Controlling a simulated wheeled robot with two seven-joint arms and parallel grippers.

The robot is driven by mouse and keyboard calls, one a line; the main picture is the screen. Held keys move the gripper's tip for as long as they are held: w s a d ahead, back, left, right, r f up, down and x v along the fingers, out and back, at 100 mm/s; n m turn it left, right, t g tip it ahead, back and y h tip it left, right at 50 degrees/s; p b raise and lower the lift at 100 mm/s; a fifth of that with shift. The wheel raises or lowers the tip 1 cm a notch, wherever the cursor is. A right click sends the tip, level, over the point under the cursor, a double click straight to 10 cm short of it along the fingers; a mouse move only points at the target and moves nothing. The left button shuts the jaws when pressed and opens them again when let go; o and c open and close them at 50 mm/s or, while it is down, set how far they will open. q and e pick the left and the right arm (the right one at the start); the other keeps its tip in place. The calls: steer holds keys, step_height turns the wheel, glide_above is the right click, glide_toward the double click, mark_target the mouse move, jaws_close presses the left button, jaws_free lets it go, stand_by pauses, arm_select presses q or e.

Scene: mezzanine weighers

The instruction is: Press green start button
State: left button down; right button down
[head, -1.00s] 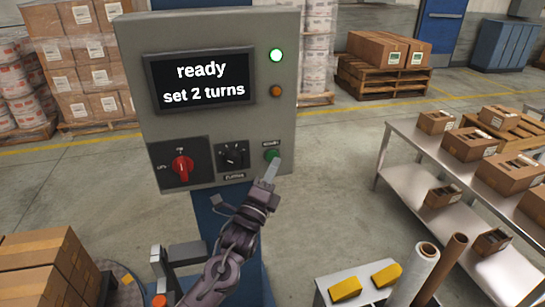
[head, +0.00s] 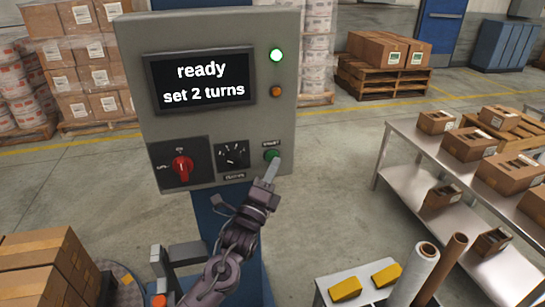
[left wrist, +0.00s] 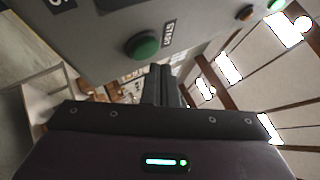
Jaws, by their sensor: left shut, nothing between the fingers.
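The green start button (head: 271,155) sits at the lower right of a grey control box (head: 215,120), under a small label. It also shows as a green dome in the left wrist view (left wrist: 143,45), beside a "START" label. My left gripper (head: 273,163) is shut and empty, its fingertips close to the button in the head view. In the left wrist view the shut fingers (left wrist: 162,85) appear just right of and below the button; I cannot tell whether they touch it. The screen (head: 204,80) reads "ready set 2 turns". My right gripper is not in view.
The box also carries a red rotary switch (head: 181,167), a black turns dial (head: 232,154), a lit green lamp (head: 276,55) and an orange lamp (head: 276,91). A metal table (head: 392,155) with cartons stands at the right. Stacked cartons (head: 40,265) are at the lower left.

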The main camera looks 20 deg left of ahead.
arm_select(q)
steer(key=shift+w+a, duration=0.1)
steer(key=shift+w+a, duration=0.15)
steer(key=shift+w, duration=0.1)
